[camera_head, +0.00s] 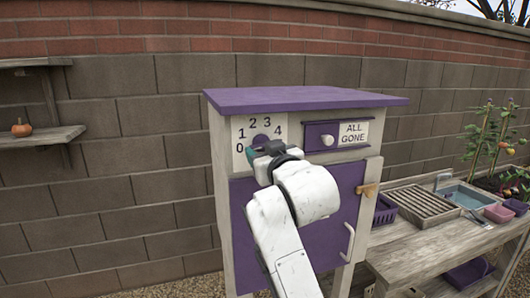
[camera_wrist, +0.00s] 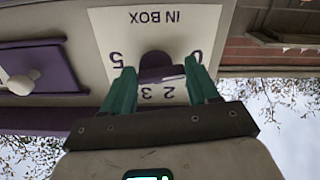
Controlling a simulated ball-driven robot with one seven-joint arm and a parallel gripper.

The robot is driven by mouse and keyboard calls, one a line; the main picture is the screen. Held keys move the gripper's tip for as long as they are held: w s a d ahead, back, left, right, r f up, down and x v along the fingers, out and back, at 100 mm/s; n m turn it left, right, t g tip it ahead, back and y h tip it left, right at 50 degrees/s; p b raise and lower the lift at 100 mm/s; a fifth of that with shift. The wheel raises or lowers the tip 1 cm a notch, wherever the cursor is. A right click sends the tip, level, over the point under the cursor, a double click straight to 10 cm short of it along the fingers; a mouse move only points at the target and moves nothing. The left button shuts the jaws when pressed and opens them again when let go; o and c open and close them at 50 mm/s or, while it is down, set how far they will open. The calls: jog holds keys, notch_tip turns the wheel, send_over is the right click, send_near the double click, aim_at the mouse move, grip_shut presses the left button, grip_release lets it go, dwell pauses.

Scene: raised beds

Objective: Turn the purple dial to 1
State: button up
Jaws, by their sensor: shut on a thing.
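The purple dial (camera_head: 261,139) sits on a pale number plate (camera_head: 240,163) at the upper left of the cabinet front. In the head view, 0, 1, 2, 3 and 4 show around it, and my gripper (camera_head: 262,151) covers its lower part. The wrist view is upside down; there the dial (camera_wrist: 156,61) has a raised bar between the two green fingers of my gripper (camera_wrist: 158,74), which are shut on it. "IN BOX", 5, 0, 2 and 3 show around it. I cannot tell which number the dial points to.
Below is a purple door (camera_head: 335,240) with a white handle. A wooden bench (camera_head: 430,240) stands at right. A shelf (camera_head: 40,137) holds a small pumpkin.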

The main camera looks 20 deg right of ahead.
jog(key=shift+m, duration=0.3)
jog(key=m, duration=0.3)
jog(key=shift+a+r+m, duration=0.1)
jog(key=shift+a+m, duration=0.05)
jog(key=shift+m, duration=0.15)
jog(key=shift+r+m, duration=0.1)
jog(key=shift+m, duration=1.6)
jog(key=o, duration=1.1)
jog(key=shift+c, duration=0.2)
jog(key=s+b, duration=0.2)
jog(key=s, duration=0.8)
jog(key=shift+s, duration=0.4)
